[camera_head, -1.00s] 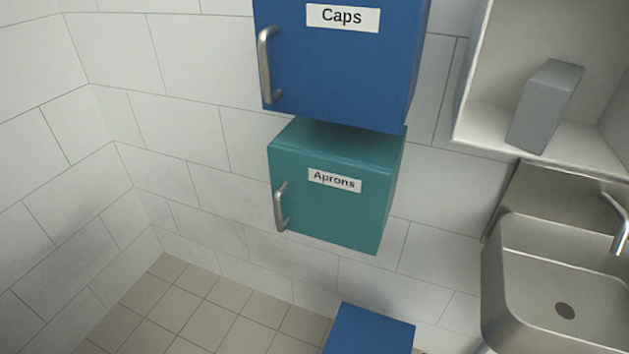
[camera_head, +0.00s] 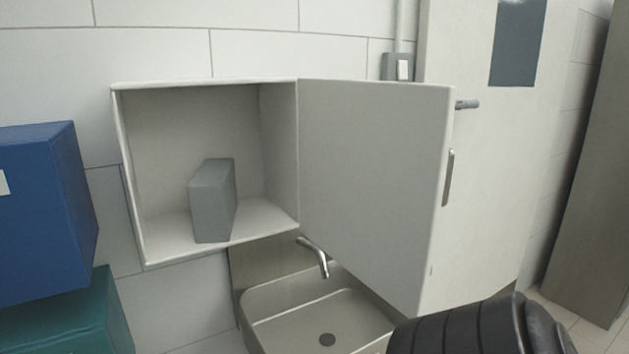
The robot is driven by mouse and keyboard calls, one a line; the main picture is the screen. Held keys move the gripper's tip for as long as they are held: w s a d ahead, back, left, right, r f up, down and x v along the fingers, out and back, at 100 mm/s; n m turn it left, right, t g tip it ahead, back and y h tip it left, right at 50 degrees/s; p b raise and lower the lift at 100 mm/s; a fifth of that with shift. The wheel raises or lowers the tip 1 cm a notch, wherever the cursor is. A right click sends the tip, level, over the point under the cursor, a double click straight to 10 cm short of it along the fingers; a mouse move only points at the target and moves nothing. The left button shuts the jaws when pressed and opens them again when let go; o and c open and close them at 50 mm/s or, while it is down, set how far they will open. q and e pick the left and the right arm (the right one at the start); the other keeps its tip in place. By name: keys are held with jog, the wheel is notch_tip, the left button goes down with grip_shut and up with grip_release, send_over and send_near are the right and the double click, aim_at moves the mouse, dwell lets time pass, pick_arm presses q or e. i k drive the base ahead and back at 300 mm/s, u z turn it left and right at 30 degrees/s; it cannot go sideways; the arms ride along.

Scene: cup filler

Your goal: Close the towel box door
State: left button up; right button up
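A white wall box (camera_head: 128,180) hangs open above the sink, and a grey block (camera_head: 212,202) stands inside it. No label shows on it, so I cannot tell from a sign that it is the towel box. Its white door (camera_head: 375,180) is hinged on the box's right side and swung wide open to the right. A metal bar handle (camera_head: 448,178) is on the door's right edge. A black ribbed part, probably of my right arm, shows at the bottom right, below the door. Neither gripper's fingers show.
A metal sink (camera_head: 290,305) with a tap (camera_head: 316,256) is below the box. A blue box (camera_head: 45,215) and a teal box (camera_head: 70,315) are at the left. A white room door (camera_head: 490,160) with a window and a brown panel (camera_head: 598,180) are at the right.

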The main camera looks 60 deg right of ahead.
aim_at(372, 155)
jog(key=u, duration=1.8)
jog(key=k, duration=1.4)
jog(key=z, duration=2.05)
jog(key=k, duration=0.5)
jog(key=u, duration=0.25)
jog(key=i, duration=0.2)
jog(key=u, duration=0.05)
